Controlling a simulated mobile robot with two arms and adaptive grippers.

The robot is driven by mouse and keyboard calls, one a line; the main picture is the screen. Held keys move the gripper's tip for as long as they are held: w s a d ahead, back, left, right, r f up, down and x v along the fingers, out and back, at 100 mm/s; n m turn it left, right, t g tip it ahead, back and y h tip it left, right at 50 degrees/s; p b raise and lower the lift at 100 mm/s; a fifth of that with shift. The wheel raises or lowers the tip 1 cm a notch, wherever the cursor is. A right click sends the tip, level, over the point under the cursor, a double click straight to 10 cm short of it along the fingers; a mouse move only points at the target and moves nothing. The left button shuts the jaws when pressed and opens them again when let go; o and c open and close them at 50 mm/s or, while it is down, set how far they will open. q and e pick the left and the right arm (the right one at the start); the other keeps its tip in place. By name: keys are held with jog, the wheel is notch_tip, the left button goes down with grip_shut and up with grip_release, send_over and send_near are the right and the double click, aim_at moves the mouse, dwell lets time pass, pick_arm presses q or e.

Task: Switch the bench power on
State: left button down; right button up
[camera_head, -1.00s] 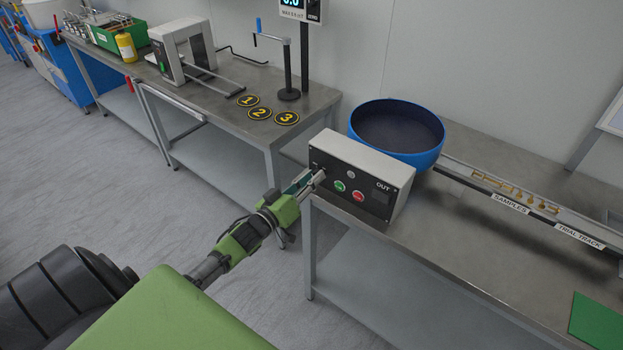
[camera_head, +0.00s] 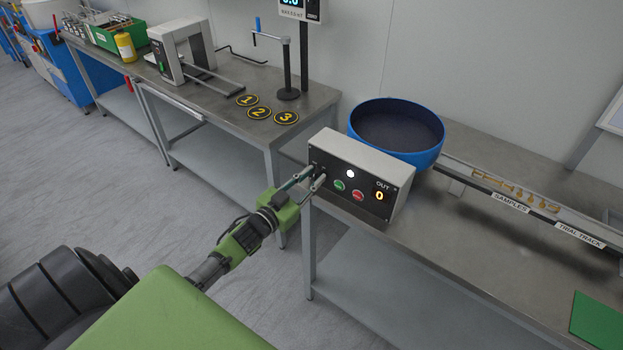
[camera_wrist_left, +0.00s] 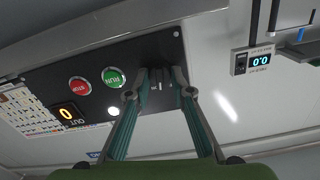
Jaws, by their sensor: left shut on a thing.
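The control box (camera_head: 362,147) stands on the near bench, its black front panel facing my left arm. The panel has a green RUN button (camera_head: 339,185), a red STOP button (camera_head: 357,195), a lit white lamp (camera_head: 350,173) and an OUT display (camera_head: 380,196) reading 0. My left gripper (camera_head: 318,176) is at the panel's left end. In the left wrist view its two fingers (camera_wrist_left: 161,80) are closed on a small dark switch knob (camera_wrist_left: 156,76), beside the RUN button (camera_wrist_left: 114,78). The fingers partly cover the knob. My right gripper is out of view.
A blue bowl (camera_head: 424,158) stands behind the box, with a track (camera_head: 470,176) labelled SAMPLES and TRIAL TRACK running right. A second bench at left carries numbered discs (camera_head: 258,112) and a stand (camera_head: 288,70). Open floor lies left of my arm.

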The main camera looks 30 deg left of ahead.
pick_arm(q)
jog(key=shift+m, duration=2)
jog(key=shift+b, duration=0.3)
jog(key=c, duration=1.8)
grip_release()
jog(key=s, duration=0.8)
jog(key=s+a, duration=0.1)
jog(key=s, duration=0.3)
